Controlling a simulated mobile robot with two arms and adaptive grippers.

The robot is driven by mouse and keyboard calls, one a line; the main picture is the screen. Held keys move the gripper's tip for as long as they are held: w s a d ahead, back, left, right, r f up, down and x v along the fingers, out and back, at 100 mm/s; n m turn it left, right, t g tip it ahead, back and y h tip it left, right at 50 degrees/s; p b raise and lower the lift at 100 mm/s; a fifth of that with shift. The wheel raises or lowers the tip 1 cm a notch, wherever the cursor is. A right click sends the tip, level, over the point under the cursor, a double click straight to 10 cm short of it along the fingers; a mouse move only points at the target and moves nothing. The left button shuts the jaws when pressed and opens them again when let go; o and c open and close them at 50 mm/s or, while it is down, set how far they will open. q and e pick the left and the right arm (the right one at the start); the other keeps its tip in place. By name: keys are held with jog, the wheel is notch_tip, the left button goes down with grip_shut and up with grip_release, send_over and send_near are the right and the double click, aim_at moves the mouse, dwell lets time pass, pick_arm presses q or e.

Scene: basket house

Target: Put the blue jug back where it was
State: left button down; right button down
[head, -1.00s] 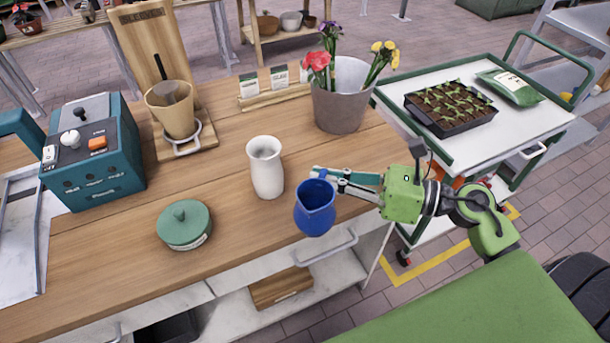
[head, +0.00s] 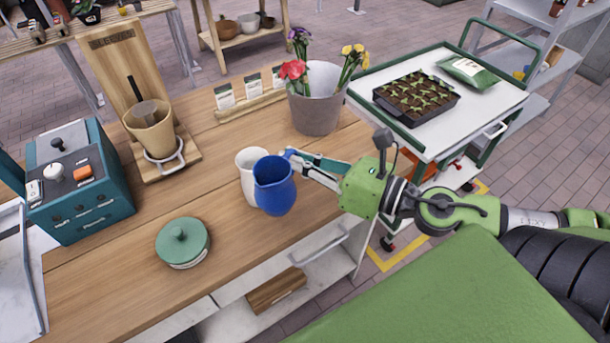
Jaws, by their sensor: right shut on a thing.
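The blue jug (head: 274,187) is upright near the front edge of the wooden worktop (head: 110,262). My right gripper (head: 290,160) comes in from the right and is shut on the jug at its right side. The jug's handle is hidden by the fingers or the jug itself. The jug covers part of a white vase (head: 246,172) just behind it to the left. I cannot tell whether the two touch, or whether the jug's base rests on the worktop. My left gripper is out of view.
A green lidded pot (head: 182,243) stands to the left on the worktop. A grey flower bucket (head: 315,112), seed packets on a wooden rack (head: 252,106), a pot in a wooden stand (head: 152,138) and a teal machine (head: 83,190) stand behind. A cart (head: 420,135) is at right.

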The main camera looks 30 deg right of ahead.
jog(key=shift+s+d+m+t+h+p, duration=1.4)
jog(key=shift+d+m+h, duration=1.45)
jog(key=shift+h, duration=1.05)
jog(key=w+d+f, duration=0.2)
jog(key=w+f, duration=0.1)
jog(key=w+d+f+b, duration=0.1)
jog(key=w+d+f, duration=0.2)
jog(key=w, duration=0.1)
jog(key=w+d+f+b, duration=0.1)
jog(key=w+d+f, duration=0.2)
jog(key=w, duration=0.1)
jog(key=shift+w+f, duration=0.15)
jog(key=shift+f, duration=0.15)
notch_tip(320, 180, down, 3)
jog(key=shift+w+d+f+b, duration=0.1)
jog(key=shift+f+b, duration=0.1)
jog(key=shift+b, duration=0.6)
